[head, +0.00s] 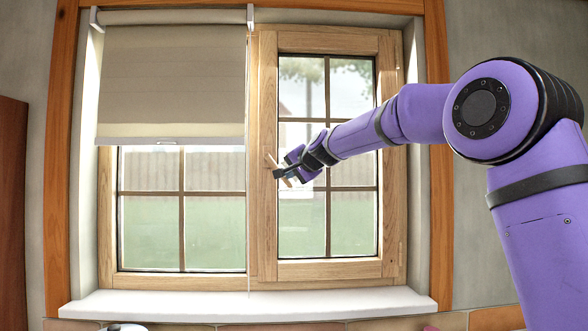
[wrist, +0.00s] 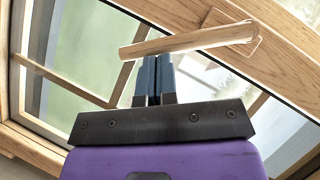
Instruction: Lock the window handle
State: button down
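The wooden window handle (wrist: 190,41) is a light bar on the sash frame. In the wrist view it crosses just beyond my fingertips, its mount at the right. In the head view the handle (head: 271,161) slants down to the right, partly hidden by my gripper (head: 285,172). My gripper (wrist: 153,78) has its two dark fingers side by side with almost no gap, and nothing shows between them. Their tips meet the handle's lower edge in the picture; I cannot tell whether they touch it. The right window sash (head: 266,230) looks shut or nearly so.
A beige roller blind (head: 172,80) hangs half down over the left pane. A thin cord (head: 248,200) hangs beside the right sash, left of the handle. A white sill (head: 240,304) runs below the window. The space before the left pane is clear.

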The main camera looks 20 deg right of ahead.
jog(key=shift+w+a+f, duration=0.25)
jog(key=shift+a+f, duration=0.65)
jog(key=shift+a, duration=0.25)
jog(key=shift+w+a+f, duration=0.2)
jog(key=shift+a+f, duration=0.7)
jog(key=shift+a, duration=0.35)
